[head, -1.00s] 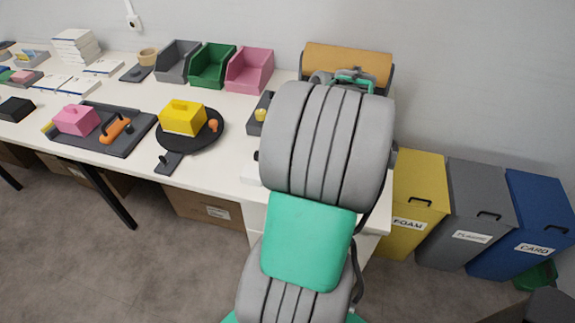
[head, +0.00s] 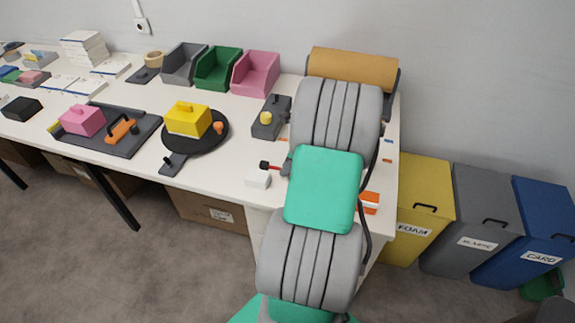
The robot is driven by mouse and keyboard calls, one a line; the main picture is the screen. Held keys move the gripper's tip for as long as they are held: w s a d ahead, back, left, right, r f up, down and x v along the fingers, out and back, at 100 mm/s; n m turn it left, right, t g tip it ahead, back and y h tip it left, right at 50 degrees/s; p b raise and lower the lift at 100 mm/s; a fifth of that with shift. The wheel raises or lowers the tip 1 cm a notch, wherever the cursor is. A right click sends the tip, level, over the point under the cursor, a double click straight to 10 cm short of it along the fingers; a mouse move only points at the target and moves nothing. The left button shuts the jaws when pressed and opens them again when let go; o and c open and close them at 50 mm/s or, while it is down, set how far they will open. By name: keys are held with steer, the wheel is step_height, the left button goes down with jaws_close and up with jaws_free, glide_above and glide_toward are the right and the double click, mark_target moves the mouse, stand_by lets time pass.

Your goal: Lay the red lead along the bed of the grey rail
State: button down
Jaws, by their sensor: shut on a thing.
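A short stretch of red lead (head: 273,167) with a black end (head: 264,165) shows just left of my arm in the head view, near a small white block (head: 258,180). The rest of the lead is hidden behind my arm. My gripper is hidden behind the grey and green arm links, so its jaws and anything in them do not show. I cannot make out the grey rail; the table behind my arm is covered.
A grey block with a yellow knob (head: 267,127) stands left of my arm. An orange and white item (head: 369,203) lies to its right. A roll of brown paper (head: 351,65) is behind. Yellow (head: 425,190), grey and blue bins stand right of the table.

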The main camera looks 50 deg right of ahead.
steer(key=c, duration=1.3)
jaws_free()
